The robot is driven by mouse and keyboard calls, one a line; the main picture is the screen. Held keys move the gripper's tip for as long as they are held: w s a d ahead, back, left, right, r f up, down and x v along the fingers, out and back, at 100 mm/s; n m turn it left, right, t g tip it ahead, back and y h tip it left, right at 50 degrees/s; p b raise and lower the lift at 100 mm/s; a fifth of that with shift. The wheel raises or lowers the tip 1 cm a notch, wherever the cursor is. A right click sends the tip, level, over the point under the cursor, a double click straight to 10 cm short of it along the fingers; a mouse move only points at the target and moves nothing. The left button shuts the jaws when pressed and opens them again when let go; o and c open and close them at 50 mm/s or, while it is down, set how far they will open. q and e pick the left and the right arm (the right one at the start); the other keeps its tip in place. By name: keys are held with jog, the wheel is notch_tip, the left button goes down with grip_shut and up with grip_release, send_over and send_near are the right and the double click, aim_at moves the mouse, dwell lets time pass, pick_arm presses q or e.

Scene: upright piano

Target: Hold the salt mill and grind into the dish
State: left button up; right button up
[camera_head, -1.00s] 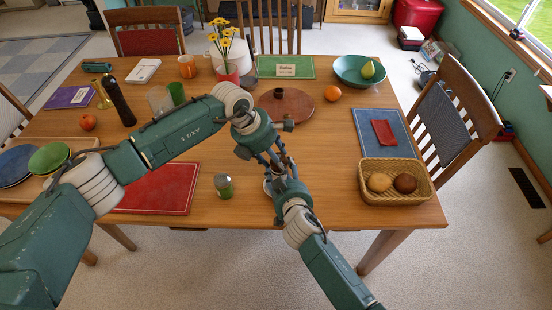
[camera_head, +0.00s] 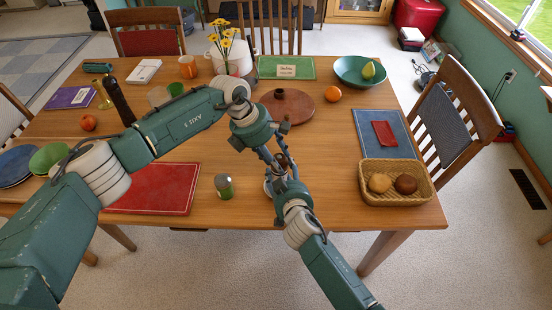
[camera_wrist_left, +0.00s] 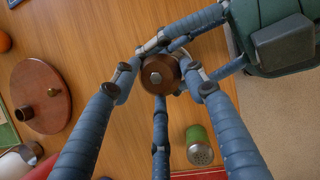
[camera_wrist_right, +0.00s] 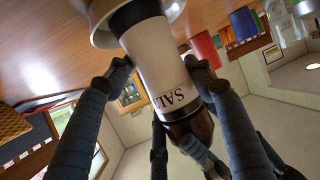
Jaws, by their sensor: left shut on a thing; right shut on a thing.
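The salt mill (camera_head: 282,161) has a brown wooden top and stands roughly upright between my grippers. Its white, lettered body (camera_wrist_right: 158,62) fills the right wrist view. My left gripper (camera_head: 277,156) reaches down from above, its fingers shut around the wooden top (camera_wrist_left: 158,74). My right gripper (camera_head: 283,180) comes from the front, its fingers shut on the mill's body below. The dish (camera_head: 268,188) is mostly hidden behind my right gripper; its pale rim (camera_wrist_right: 102,30) shows by the mill's lower end in the right wrist view. Whether salt lies in it is hidden.
A green jar with a grey lid (camera_head: 223,186) stands left of the mill, beside a red placemat (camera_head: 155,188). A round wooden board (camera_head: 300,105) lies behind. A bread basket (camera_head: 396,181) is at the right. Bare tabletop (camera_head: 330,150) lies between mill and basket.

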pick_arm(q)
jog(key=shift+s+d+m+g, duration=0.15)
jog(key=shift+m+g, duration=0.55)
jog(key=shift+m, duration=1.1)
jog(key=o, duration=1.1)
jog(key=shift+w, duration=0.2)
jog(key=shift+w+a+r, duration=0.1)
jog(key=shift+a+r, duration=0.1)
jog(key=shift+r, duration=0.15)
jog(key=v, duration=1.1)
jog(key=shift+r, duration=0.1)
